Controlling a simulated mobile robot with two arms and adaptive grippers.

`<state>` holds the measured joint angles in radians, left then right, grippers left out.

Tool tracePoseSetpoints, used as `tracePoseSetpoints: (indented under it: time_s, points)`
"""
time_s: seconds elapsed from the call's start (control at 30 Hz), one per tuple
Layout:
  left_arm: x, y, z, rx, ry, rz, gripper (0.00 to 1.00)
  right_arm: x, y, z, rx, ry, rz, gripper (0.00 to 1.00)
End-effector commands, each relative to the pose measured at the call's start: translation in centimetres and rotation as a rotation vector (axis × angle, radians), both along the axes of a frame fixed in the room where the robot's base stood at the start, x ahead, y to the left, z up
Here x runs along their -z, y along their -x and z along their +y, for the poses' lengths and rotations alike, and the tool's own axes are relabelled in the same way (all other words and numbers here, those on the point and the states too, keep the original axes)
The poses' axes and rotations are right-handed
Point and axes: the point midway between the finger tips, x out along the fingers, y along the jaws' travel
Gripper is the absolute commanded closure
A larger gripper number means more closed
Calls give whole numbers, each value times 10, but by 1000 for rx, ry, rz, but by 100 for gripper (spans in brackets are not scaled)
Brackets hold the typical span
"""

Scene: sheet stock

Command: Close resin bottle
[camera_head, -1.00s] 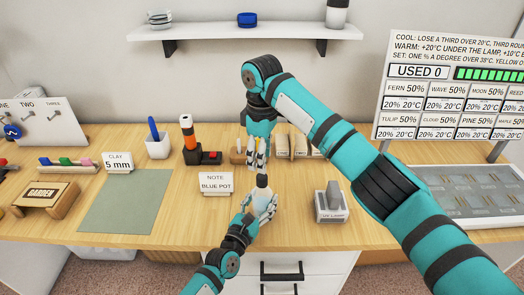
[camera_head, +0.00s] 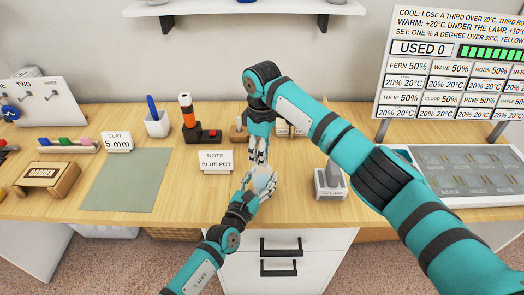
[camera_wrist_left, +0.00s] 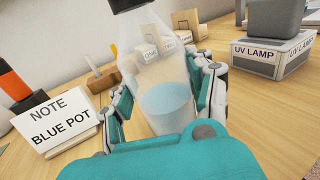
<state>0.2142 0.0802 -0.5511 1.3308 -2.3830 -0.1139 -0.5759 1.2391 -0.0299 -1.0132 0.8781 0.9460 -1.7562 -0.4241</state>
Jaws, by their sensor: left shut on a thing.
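The resin bottle (camera_wrist_left: 165,85) is clear with pale blue liquid low inside, and it stands roughly upright in the left wrist view. A dark piece (camera_wrist_left: 125,4) shows at its top, cut off by the frame edge. My left gripper (camera_head: 261,182) is shut around the bottle, with a finger on each side. My right gripper (camera_head: 258,154) points down just above and behind the bottle's top in the head view. Whether it touches the bottle, or holds anything, I cannot tell. The bottle's top is hidden in the head view.
The note sign reading BLUE POT (camera_head: 215,162) stands left of the bottle. The UV lamp (camera_head: 331,184) stands to the right. A wooden holder (camera_wrist_left: 102,78) and small labelled boxes (camera_wrist_left: 150,52) stand behind. The green mat (camera_head: 127,180) is bare.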

Motion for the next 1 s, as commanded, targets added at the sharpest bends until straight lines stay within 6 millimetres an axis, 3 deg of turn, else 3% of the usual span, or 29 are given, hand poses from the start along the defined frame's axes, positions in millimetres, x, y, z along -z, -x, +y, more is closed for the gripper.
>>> tracePoseSetpoints:
  time_s: [0.03, 0.2, 0.37, 0.63, 0.8, 0.83, 1.0]
  points:
    - [0, 0, 0, 0, 0, 0, 100, 0, 0, 0, 0, 0, 0, 81]
    - [0, 0, 0, 0, 0, 0, 100, 0, 0, 0, 0, 0, 0, 100]
    - [0, 0, 0, 0, 0, 0, 100, 0, 0, 0, 26, -1, 1, 100]
    - [0, 0, 0, 0, 0, 0, 100, 0, 1, 1, 454, -3, 2, 100]
    - [0, 0, 0, 0, 0, 0, 100, 0, 0, 0, 466, 0, -1, 100]
    - [0, 0, 0, 0, 0, 0, 100, 0, 0, 0, 466, 0, -1, 69]
    - [0, 0, 0, 0, 0, 0, 100, 0, 0, 0, 464, 0, -1, 47]
